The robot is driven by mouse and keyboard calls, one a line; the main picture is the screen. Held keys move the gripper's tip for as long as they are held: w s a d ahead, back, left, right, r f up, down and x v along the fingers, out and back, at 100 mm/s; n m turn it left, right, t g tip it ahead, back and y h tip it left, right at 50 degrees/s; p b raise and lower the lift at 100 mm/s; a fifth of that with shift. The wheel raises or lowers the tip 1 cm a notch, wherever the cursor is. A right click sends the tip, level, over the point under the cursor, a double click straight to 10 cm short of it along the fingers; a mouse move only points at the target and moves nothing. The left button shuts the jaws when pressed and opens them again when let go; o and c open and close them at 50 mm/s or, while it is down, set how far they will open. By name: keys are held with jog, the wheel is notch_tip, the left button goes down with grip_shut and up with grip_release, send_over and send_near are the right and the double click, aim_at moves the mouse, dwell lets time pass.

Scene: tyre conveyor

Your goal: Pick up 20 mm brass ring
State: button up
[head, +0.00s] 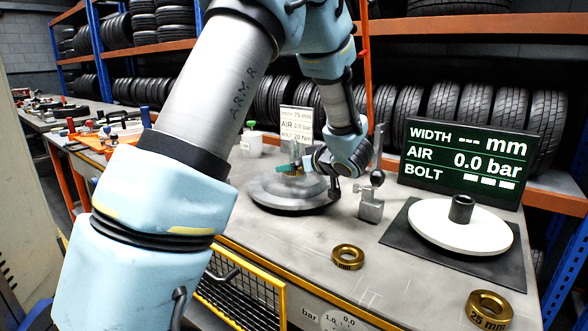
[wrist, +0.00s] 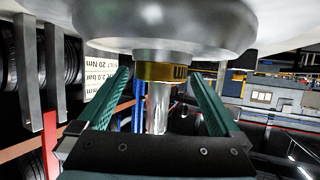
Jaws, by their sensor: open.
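My gripper (wrist: 160,98) is open, with one green finger on each side of a brass ring (wrist: 163,72). The ring sits around a bright metal spindle (wrist: 157,105), against the round grey disc (wrist: 160,20), which appears at the top of the wrist view. Only "mm" of its marking shows; its number is hidden. A gap shows between the ring and both fingers. In the head view my gripper (head: 292,168) is over the grey disc (head: 290,195), and the ring there is mostly hidden. Another brass ring (head: 348,257) lies on the bench, its marking unclear; a larger one (head: 490,309) reads about 25 mm.
A small metal stand with a dark ball knob (head: 371,198) is right of the disc. A white round plate with a dark hub (head: 461,225) lies on a black mat. A display (head: 466,158) stands behind it. A sign card (head: 297,122) is behind the disc. Tyre racks line the back.

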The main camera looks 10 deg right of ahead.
jog(key=shift+c, duration=0.2)
jog(key=c, duration=1.5)
